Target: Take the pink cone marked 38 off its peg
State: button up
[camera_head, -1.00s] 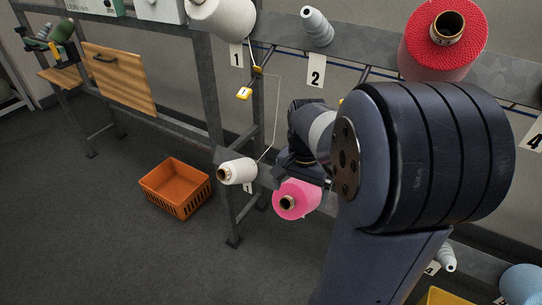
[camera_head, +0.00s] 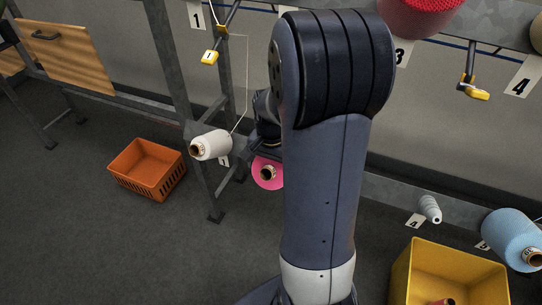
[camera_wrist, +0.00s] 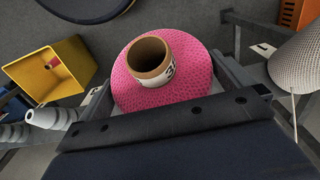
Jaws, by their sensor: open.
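The pink cone (camera_wrist: 190,88) fills the middle of the wrist view, its brown tube end facing the camera. In the head view the pink cone (camera_head: 262,181) hangs low on the rack, partly covered by my arm. Its peg is hidden.
A white cone (camera_head: 211,145) sits just left of the pink one. An orange crate (camera_head: 147,168) stands on the floor at left.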

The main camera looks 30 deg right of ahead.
jog(key=shift+f, duration=0.75)
jog(key=shift+c, duration=0.2)
jog(key=c, duration=1.4)
jog(key=shift+r, duration=0.1)
jog(key=shift+c, duration=0.2)
jog(key=shift+s+a+r, duration=0.1)
jog(key=shift+a+r, duration=0.05)
jog(key=shift+s+a+r+p, duration=0.15)
jog(key=shift+a+r+p, duration=0.05)
jog(key=shift+p, duration=0.15)
